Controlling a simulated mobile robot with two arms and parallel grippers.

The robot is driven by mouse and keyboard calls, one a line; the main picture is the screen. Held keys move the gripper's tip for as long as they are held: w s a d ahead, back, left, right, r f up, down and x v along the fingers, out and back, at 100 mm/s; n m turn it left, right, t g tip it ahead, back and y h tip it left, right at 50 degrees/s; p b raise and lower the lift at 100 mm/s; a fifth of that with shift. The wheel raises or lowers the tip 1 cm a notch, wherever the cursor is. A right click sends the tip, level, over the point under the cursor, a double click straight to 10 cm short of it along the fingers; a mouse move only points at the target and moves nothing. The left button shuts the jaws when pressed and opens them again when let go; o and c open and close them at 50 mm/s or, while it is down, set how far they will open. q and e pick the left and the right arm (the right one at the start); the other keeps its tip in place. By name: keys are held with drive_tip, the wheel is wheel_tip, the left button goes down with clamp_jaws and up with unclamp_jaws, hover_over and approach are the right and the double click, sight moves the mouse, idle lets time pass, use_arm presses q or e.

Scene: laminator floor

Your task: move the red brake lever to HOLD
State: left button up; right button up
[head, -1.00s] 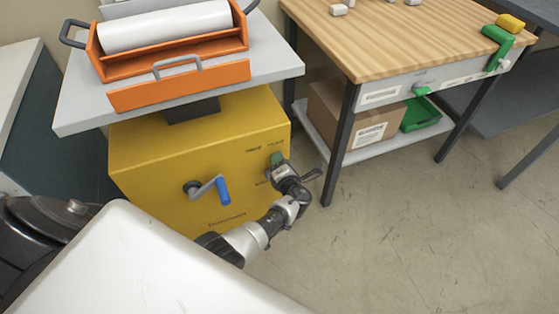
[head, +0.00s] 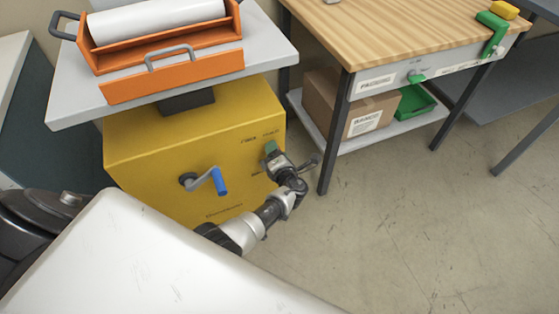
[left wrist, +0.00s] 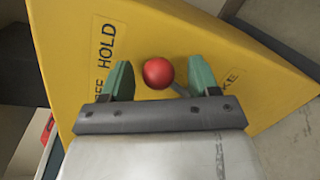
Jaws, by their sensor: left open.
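The brake lever's round red knob (left wrist: 158,72) shows in the left wrist view, with a short grey stem at its lower right. My left gripper (left wrist: 160,67) is open, its two green fingertips on either side of the knob; I cannot tell whether either touches it. The word HOLD (left wrist: 106,42) is on the yellow panel at left, with FREE beside it, partly hidden. BRAKE, partly covered, is at right. In the head view my left gripper (head: 271,149) is at the right part of the yellow cabinet's front (head: 160,150) and hides the lever. My right gripper is not in view.
A crank with a blue handle (head: 220,182) sticks out left of my left gripper. Above is a grey top (head: 270,52) with an orange roller unit (head: 175,77). A wooden-topped bench (head: 385,35) stands to the right. Floor (head: 400,230) in front is clear.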

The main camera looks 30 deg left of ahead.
use_arm(q)
drive_tip(key=p+v, duration=0.2)
drive_tip(key=v, duration=0.8)
drive_tip(key=shift+s+d+p, duration=0.2)
drive_tip(key=shift+p, duration=0.1)
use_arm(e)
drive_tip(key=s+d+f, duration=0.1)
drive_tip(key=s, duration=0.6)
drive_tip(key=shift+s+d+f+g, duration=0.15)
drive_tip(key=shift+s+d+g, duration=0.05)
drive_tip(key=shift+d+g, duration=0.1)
